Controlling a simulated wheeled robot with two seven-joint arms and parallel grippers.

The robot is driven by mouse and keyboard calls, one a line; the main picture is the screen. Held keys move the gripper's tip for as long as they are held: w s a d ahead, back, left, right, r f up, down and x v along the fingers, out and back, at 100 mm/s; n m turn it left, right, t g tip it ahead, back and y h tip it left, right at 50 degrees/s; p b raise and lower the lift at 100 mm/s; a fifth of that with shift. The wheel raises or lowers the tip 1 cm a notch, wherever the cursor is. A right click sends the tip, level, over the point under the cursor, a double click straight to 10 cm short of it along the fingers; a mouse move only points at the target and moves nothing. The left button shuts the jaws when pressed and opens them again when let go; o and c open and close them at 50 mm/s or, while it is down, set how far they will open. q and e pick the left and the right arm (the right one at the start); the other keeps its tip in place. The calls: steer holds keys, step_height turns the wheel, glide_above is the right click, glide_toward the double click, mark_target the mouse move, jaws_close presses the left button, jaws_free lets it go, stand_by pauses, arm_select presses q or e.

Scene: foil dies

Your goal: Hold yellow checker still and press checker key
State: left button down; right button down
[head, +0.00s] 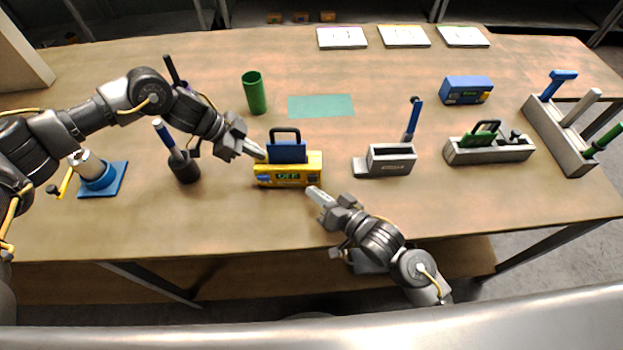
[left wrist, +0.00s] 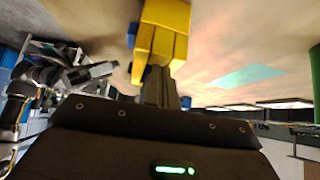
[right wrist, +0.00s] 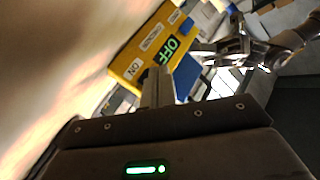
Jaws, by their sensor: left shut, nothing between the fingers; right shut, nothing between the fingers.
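The yellow checker (head: 316,160) stands on the table near its front edge. A blue block with a dark handle (head: 287,150) sits at its top. Its green display reads OFF in the right wrist view (right wrist: 170,50), beside white labels, one reading ON. My left gripper (head: 260,153) is shut and empty, its tips at the checker's left end; the left wrist view shows the checker (left wrist: 165,35) just past them. My right gripper (head: 313,191) is shut and empty, its tips near the checker's front right. In both wrist views I cannot tell contact. The key is not clearly made out.
A green cup (head: 254,92) and a dark holder with a blue-handled tool (head: 184,165) stand left of the checker. A grey block (head: 386,162), a green-handled die tray (head: 490,150) and a blue box (head: 466,90) stand right. A teal mat (head: 320,106) lies behind.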

arm_select(q)
steer(key=shift+f, duration=0.1)
arm_select(e)
steer(key=shift+w, duration=0.2)
steer(key=shift+w, duration=0.35)
steer(key=shift+w, duration=0.5)
stand_by(0.6)
steer(key=shift+s, duration=1)
steer(key=shift+s+a, duration=0.2)
steer(key=shift+s, duration=2.8)
